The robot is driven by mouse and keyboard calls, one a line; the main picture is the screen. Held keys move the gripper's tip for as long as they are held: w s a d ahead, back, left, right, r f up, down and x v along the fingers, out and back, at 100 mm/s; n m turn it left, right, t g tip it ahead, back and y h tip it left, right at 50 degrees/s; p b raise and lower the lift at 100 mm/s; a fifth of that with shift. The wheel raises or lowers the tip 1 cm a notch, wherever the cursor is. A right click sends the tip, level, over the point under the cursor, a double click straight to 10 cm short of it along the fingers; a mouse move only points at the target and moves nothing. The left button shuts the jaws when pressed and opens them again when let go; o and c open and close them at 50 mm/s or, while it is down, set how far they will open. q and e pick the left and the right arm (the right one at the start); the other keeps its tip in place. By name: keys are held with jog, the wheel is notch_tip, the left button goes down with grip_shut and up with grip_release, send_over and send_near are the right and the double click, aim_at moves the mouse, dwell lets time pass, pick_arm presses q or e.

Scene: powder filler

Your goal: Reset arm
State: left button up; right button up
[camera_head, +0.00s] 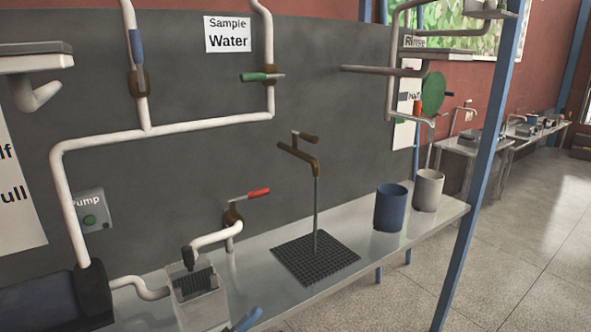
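Neither my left gripper nor my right gripper shows in the head view, and I see no arm of mine that I am sure of. A brown tap (305,160) stands above a black grate (315,259) on the metal bench (410,234). A thin grey vertical column (316,212) runs from the tap to the grate; I cannot tell if it is water or a rod. A blue cup (391,208) and a pale cup (428,190) stand upright on the bench, right of the grate.
White pipes carry valves with a blue handle (137,47), a green handle (256,77) and a red handle (258,193). A pump button box (91,212) is at left. A blue post (486,160) stands at right. Floor (530,230) beyond it is clear.

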pick_arm(q)
jog(key=s+a+f+n+g+y, duration=0.1)
jog(key=s+a+f+n+y, duration=0.35)
jog(key=f, duration=0.45)
jog(key=s+a+f+n+g+y, duration=0.2)
jog(key=s+a+f+n+y, duration=0.3)
jog(key=f, duration=0.4)
jog(key=s+a+f+n+g+y, duration=0.1)
jog(key=s+a+f+n+y, duration=0.2)
jog(key=s+f+n+y, duration=0.35)
notch_tip(320, 180, up, 10)
jog(key=a+h+p, duration=0.1)
jog(key=p, duration=1.5)
jog(key=shift+s+a+h, duration=0.3)
jog(key=shift+s+a, duration=0.05)
jog(key=shift+s, duration=0.1)
pick_arm(e)
notch_tip(320, 180, up, 14)
jog(key=shift+s+d+f+n+t, duration=0.15)
jog(key=shift+s+d+n+t, duration=0.15)
jog(key=shift+d, duration=0.15)
jog(key=shift+w+r, duration=0.15)
jog(key=shift+r, duration=0.15)
